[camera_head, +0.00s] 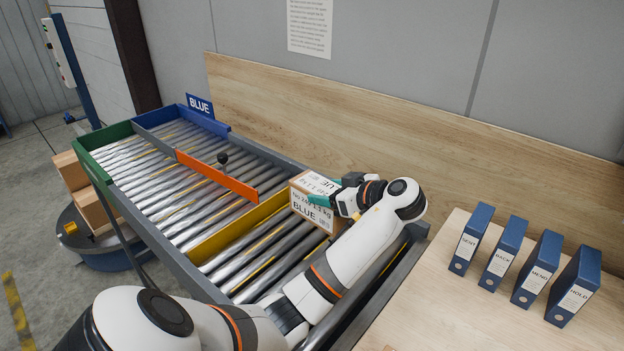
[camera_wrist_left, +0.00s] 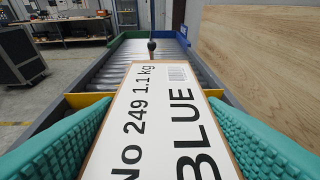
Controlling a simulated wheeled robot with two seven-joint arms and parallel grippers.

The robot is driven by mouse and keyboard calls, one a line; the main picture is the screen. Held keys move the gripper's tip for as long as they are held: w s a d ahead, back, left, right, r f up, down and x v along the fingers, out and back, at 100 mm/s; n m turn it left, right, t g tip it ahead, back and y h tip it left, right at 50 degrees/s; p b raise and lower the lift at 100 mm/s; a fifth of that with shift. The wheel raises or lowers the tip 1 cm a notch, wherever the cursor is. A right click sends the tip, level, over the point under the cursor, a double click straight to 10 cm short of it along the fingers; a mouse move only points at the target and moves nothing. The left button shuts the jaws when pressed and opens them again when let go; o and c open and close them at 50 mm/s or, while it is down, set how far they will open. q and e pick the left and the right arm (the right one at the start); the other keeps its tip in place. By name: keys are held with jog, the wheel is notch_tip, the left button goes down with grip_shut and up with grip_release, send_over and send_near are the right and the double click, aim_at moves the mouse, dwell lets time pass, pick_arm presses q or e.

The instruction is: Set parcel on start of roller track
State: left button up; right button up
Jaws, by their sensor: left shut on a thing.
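The parcel (camera_head: 308,210) is a brown box with white labels reading BLUE and No 249 1.1 kg. In the left wrist view the parcel (camera_wrist_left: 160,125) fills the middle, between the teal finger pads. My left gripper (camera_head: 323,196) is shut on it. The parcel is at the wall side of the roller track (camera_head: 172,262), by the end of the yellow bar (camera_head: 238,228). I cannot tell whether its underside touches the rollers; the arm hides part of the track there. My right gripper is not in view.
An orange bar (camera_head: 217,175) with a black knob (camera_head: 222,157) lies across the track. Beyond are a blue BLUE sign (camera_head: 199,105) and a green end frame (camera_head: 88,155). Several blue binders (camera_head: 472,238) stand on the wooden table (camera_head: 440,295) at right. Boxes (camera_head: 95,205) sit left of the track.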

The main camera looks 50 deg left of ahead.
aim_at(327, 223)
pick_arm(q)
jog(key=shift+a, duration=0.2)
jog(key=shift+n+g, duration=0.3)
notch_tip(327, 223, down, 5)
jog(key=shift+s+r, duration=0.1)
jog(key=shift+s, duration=0.05)
jog(key=shift+f, duration=2.3)
jog(key=o, duration=1.8)
jog(key=shift+d+f, duration=0.1)
jog(key=shift+o, duration=0.2)
